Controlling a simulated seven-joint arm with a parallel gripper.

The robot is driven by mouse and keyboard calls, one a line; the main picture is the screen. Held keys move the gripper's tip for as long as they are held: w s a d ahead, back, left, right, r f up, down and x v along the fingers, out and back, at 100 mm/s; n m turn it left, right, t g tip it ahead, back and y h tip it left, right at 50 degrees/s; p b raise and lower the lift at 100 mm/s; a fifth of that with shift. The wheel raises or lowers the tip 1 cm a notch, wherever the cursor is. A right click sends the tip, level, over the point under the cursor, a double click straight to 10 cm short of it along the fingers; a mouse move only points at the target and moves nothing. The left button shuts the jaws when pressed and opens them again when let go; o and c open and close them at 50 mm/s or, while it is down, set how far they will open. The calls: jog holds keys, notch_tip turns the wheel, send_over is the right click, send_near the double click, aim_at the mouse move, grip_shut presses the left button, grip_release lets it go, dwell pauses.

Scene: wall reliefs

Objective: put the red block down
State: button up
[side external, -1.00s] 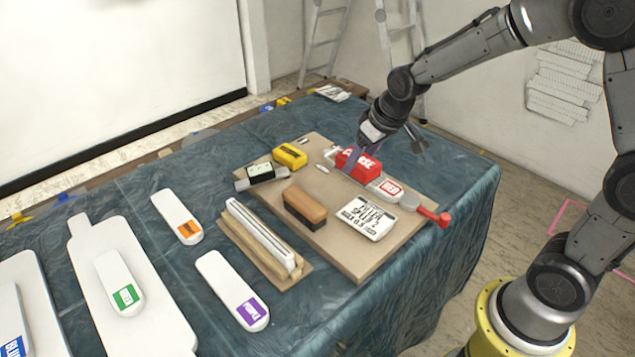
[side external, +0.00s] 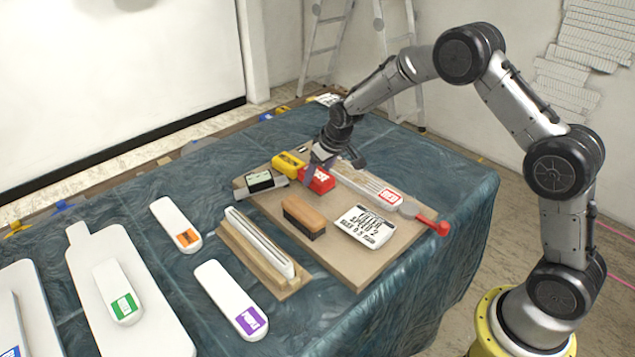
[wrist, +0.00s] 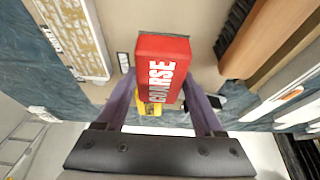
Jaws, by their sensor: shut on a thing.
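The red block (side external: 319,181), with white lettering reading "COARSE" in the wrist view (wrist: 160,72), is between the fingers of my gripper (side external: 318,163). The two purple-grey fingers lie on either side of it in the wrist view (wrist: 162,100), and the gripper is shut on it. The block is over the far part of the tan board (side external: 345,268), just right of the yellow block (side external: 288,163). I cannot tell whether its underside touches the board. The yellow block is partly hidden behind the red one in the wrist view (wrist: 150,108).
On the board are a black-and-pale block (side external: 260,181), a brown-topped brush (side external: 304,216), a white lettered box (side external: 365,227) and a long tool with a red end (side external: 410,208). A wooden holder (side external: 262,250) stands front left. Bare board lies between brush and long tool.

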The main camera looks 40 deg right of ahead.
aim_at(320, 176)
jog(key=shift+w+f, duration=0.1)
jog(key=shift+f, duration=1.5)
jog(key=shift+f, duration=0.15)
jog(key=o, duration=1.3)
